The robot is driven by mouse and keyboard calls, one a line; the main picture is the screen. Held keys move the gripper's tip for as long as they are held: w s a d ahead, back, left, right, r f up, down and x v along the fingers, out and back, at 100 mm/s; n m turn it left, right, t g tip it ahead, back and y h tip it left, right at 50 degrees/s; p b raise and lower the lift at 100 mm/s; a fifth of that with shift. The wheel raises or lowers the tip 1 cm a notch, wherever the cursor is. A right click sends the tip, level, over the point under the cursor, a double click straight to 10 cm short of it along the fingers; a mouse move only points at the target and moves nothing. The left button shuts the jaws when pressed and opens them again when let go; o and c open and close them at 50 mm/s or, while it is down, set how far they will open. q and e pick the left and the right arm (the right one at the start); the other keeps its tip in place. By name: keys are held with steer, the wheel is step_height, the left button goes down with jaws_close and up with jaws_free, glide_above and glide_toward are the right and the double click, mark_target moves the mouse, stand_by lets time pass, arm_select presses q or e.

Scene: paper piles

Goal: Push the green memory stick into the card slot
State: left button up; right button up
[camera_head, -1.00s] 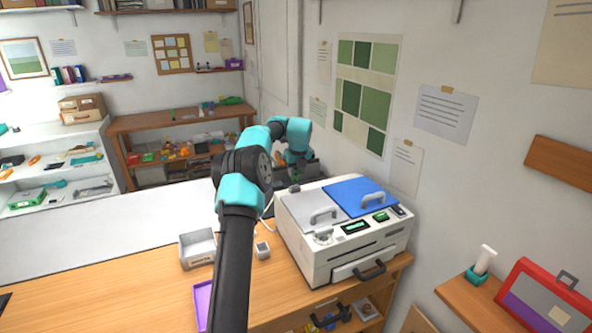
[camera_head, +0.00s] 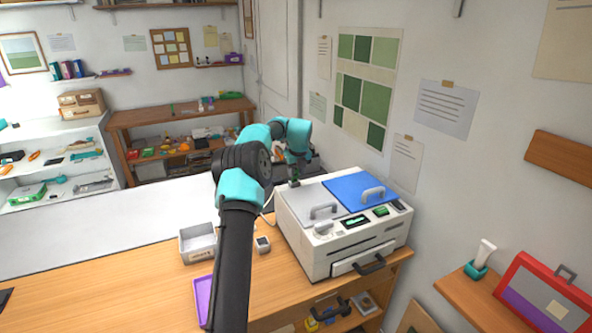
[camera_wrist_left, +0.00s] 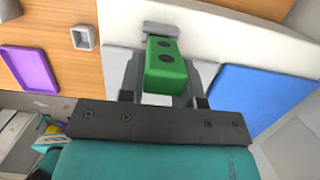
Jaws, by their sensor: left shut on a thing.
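The green memory stick (camera_wrist_left: 166,66) is a green block with dark round spots, in the middle of the left wrist view. My left gripper (camera_head: 294,182) is shut on it. In the left wrist view the gripper's grey fingers (camera_wrist_left: 164,82) stand at both sides of the stick. In the head view the gripper is at the back left corner of the white machine (camera_head: 322,258). The stick is too small to make out surely there. I cannot pick out the card slot; contact between stick and machine cannot be told. My right gripper is not in view.
The machine has a grey lid (camera_head: 310,204) and a blue lid (camera_head: 350,187) with raised handles. A grey open box (camera_head: 197,241), a small grey holder (camera_head: 262,244) and a purple tray (camera_head: 203,300) lie left of it. The wall rises behind the machine.

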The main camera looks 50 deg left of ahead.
arm_select(q)
steer(key=shift+x, duration=0.85)
steer(key=o, duration=1.1)
steer(key=shift+d, duration=0.15)
steer(key=shift+c, duration=0.2)
steer(key=shift+o, duration=0.4)
steer(key=o, duration=0.5)
steer(key=shift+r, duration=0.15)
steer(key=shift+v, duration=4.85)
steer(key=shift+r, duration=0.1)
